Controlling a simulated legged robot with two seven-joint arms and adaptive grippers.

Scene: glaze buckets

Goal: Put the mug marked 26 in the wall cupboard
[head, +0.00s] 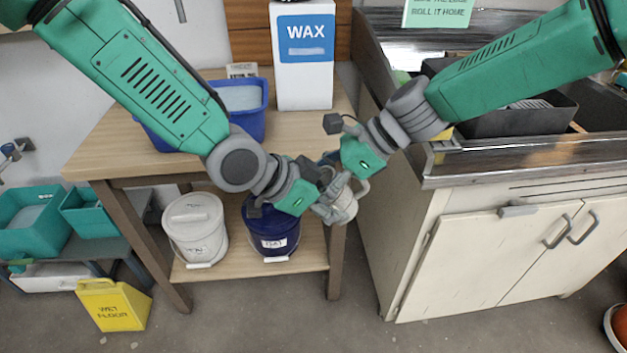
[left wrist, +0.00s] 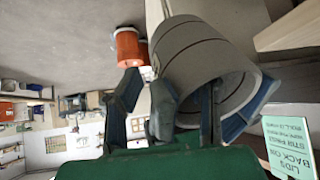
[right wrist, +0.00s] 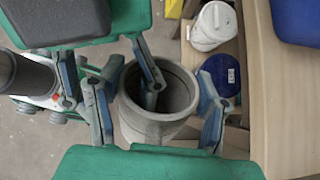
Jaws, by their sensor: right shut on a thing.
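A pale grey mug (head: 343,207) is between my two grippers, in front of the wooden table. It shows large in the left wrist view (left wrist: 205,65) and mouth-up in the right wrist view (right wrist: 158,120). My right gripper (head: 343,188) is shut on it, with its fingers on either side in the right wrist view (right wrist: 158,112). My left gripper (head: 322,200) is close against the mug; its fingers are spread, one over the mouth in the right wrist view. I cannot read a number on the mug. No wall cupboard is identifiable.
A wooden table (head: 105,150) bears a blue tub (head: 242,98) and a WAX box (head: 304,60). White (head: 195,228) and dark blue (head: 272,228) buckets stand on its lower shelf. A sink cabinet (head: 440,262) with closed doors is right. A yellow floor sign (head: 113,305) stands left.

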